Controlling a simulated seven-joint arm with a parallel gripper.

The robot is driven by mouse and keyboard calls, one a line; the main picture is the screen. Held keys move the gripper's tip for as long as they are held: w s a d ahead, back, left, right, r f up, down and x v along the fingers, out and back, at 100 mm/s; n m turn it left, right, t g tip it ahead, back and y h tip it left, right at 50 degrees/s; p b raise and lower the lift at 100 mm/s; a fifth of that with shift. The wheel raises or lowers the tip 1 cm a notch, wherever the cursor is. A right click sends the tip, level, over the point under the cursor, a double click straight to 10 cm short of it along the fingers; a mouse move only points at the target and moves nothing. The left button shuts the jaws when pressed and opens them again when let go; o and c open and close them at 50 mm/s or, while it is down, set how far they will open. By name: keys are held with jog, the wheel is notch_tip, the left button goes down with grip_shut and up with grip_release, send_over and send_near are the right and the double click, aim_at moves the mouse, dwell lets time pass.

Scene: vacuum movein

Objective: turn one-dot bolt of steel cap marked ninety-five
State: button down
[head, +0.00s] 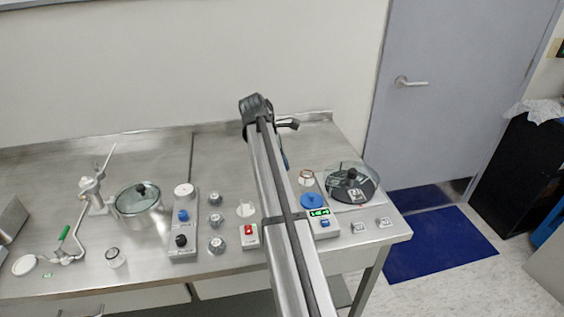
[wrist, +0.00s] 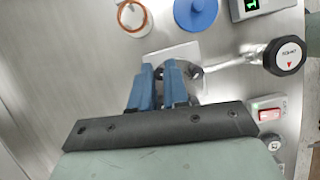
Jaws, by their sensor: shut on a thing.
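In the wrist view the blue fingers of my gripper (wrist: 172,70) are close together at a small shiny steel part (wrist: 195,72) over a white square plate. The fingers hide most of this part, and I see no dots or number on it. A steel bar runs right from there to a round black knob with a white face (wrist: 284,54) and a red triangle. In the head view several ridged steel caps (head: 215,221) stand in a column left of my arm; their markings are too small to read.
A box with a red switch (head: 249,231) stands left of my arm. A lidded pot (head: 138,204) and a three-knob panel (head: 183,236) stand left.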

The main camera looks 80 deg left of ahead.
dwell(0.5)
jog(key=c, duration=1.1)
grip_release()
jog(key=v, duration=1.3)
jog(key=shift+r, duration=0.35)
jog(key=shift+a+r, duration=0.1)
jog(key=shift+a, duration=0.05)
